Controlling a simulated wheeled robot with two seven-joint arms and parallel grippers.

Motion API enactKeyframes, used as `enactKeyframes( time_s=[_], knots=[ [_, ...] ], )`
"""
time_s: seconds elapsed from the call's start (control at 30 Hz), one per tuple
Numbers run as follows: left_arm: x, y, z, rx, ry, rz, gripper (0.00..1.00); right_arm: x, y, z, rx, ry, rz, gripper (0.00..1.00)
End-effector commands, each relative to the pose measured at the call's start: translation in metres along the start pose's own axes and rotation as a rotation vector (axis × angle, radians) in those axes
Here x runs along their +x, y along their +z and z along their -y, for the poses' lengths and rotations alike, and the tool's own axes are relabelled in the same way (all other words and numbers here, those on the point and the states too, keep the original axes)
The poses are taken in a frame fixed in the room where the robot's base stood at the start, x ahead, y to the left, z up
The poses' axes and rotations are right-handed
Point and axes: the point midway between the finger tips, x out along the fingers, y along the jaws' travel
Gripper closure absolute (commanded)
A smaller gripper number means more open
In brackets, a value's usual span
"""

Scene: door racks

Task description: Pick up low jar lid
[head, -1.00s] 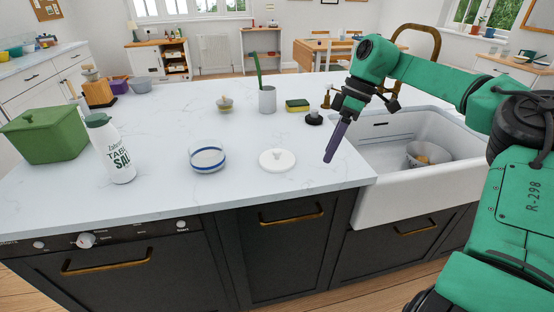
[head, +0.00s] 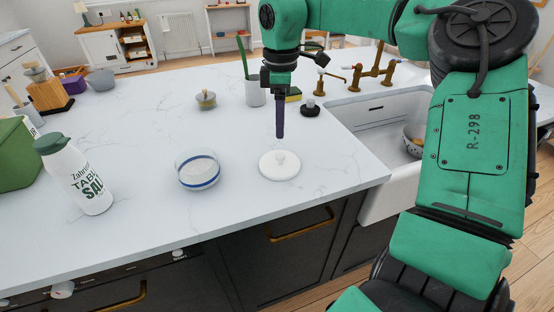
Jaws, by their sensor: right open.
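The low jar lid (head: 279,167) is a white round disc with a small knob, lying flat on the marble counter near its front edge. My right gripper (head: 280,136) points straight down above the lid's knob, with a small gap seeming to remain between them. It is open and holds nothing; its fingers overlap in this view. My left gripper is not in view. A glass bowl with a blue band (head: 198,170) stands to the left of the lid.
A salt bottle (head: 75,175) and a green box (head: 18,155) stand at the left. A utensil cup (head: 255,92), a small lidded pot (head: 206,99) and a dark stopper (head: 310,108) are behind the lid. The sink (head: 375,118) is to the right. Counter around the lid is clear.

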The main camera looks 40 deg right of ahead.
Motion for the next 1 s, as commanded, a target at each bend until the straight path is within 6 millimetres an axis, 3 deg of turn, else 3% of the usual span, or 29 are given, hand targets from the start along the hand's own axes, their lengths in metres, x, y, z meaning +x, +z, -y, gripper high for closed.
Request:
enactKeyframes(
  time_s=[0.17,0.5,0.7,0.73,0.9,1.0],
  knots=[
    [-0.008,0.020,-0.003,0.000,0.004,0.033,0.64,0.034,0.000,0.001,0.000,-0.003,0.000,0.33],
    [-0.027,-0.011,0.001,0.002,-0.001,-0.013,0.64,0.087,0.003,0.007,0.001,-0.003,0.001,0.33],
    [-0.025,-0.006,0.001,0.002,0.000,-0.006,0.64,0.091,0.002,0.006,0.001,0.001,-0.002,0.33],
    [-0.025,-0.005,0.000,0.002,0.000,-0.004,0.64,0.091,0.002,0.006,0.001,0.001,-0.001,0.37],
    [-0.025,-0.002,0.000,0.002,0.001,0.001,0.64,0.091,0.002,0.006,0.001,0.001,-0.001,1.00],
    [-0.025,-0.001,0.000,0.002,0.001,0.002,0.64,0.091,0.002,0.006,0.001,0.001,-0.001,1.00]
  ],
)
